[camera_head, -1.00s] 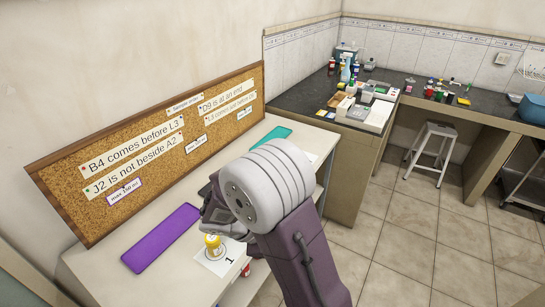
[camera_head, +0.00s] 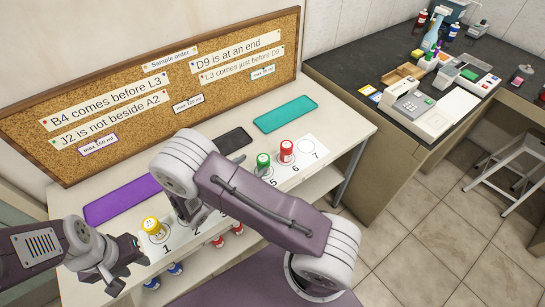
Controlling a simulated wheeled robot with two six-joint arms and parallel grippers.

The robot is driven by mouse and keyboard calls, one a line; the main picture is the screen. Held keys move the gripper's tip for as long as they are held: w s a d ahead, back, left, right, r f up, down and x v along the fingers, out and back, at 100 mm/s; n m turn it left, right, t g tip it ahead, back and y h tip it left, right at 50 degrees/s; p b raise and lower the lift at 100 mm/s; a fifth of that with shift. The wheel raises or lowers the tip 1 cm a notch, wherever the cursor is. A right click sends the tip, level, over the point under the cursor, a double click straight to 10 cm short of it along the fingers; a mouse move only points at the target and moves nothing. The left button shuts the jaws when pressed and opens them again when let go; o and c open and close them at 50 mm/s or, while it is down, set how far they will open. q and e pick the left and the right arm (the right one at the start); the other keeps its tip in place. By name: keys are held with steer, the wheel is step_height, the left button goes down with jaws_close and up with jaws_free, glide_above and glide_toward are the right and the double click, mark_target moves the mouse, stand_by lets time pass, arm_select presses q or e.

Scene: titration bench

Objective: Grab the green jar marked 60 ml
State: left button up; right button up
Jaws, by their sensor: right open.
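A green-capped jar (camera_head: 263,160) stands upright on the numbered white strip (camera_head: 318,146) at the spot by number 5. Its volume marking cannot be read in this view.
A yellow jar (camera_head: 152,227) stands at number 1 and a red jar (camera_head: 286,151) just right of the green one. Purple (camera_head: 122,199), black (camera_head: 234,140) and teal (camera_head: 285,113) mats lie behind. The corkboard (camera_head: 60,108) rises at the back. Red and blue jars sit on a lower shelf.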

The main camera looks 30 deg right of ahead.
mark_target(261, 160)
steer(key=shift+n+t, duration=0.4)
steer(key=shift+n, duration=0.2)
steer(key=w+d+f+p, duration=0.1)
steer(key=d+f, duration=0.1)
steer(key=w+d+f+p, duration=0.1)
steer(key=d, duration=0.1)
steer(key=shift+w+d+f, duration=0.15)
steer(key=shift+w+f, duration=0.05)
steer(key=shift+f, duration=0.15)
steer(key=shift+w+d+f, duration=0.25)
steer(key=shift+d, duration=0.15)
steer(key=shift+a+r, duration=0.1)
steer(key=shift+a, duration=0.05)
steer(key=shift+c, duration=1.2)
arm_select(q)
steer(key=shift+a+r, duration=0.3)
steer(key=shift+r, duration=0.3)
steer(key=shift+a+r, duration=0.25)
steer(key=shift+r, duration=0.3)
arm_select(e)
jaws_close()
